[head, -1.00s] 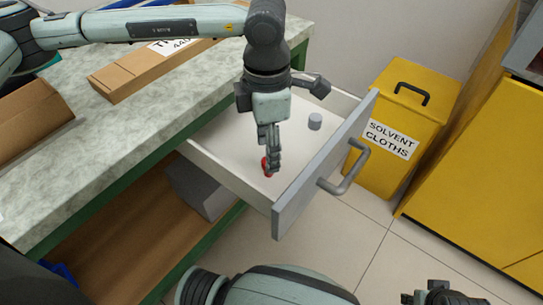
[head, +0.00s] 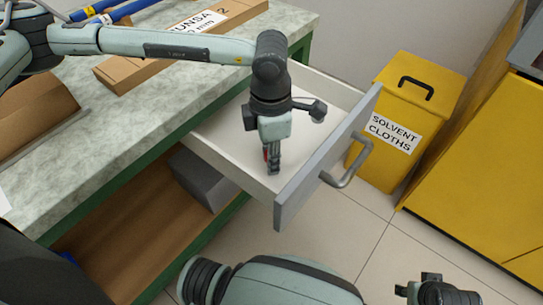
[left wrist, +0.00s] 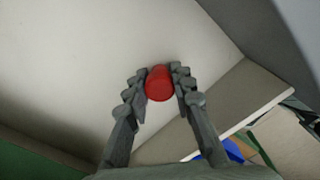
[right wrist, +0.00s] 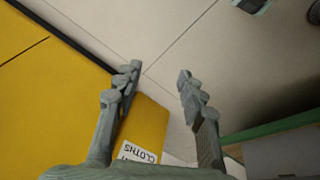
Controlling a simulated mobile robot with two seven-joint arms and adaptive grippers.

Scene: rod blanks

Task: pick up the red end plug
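The red end plug (left wrist: 160,84) is between the two fingers of my left gripper (left wrist: 159,72) in the left wrist view. The fingers are drawn in against its sides, near the tips. In the head view the left gripper (head: 273,168) points down inside the open drawer (head: 232,175), and only a sliver of red shows beside its fingers. I cannot tell whether the plug still touches the drawer floor. My right gripper (right wrist: 159,75) is open and empty, above the tiled floor.
The worktop (head: 130,130) carries cardboard boxes.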

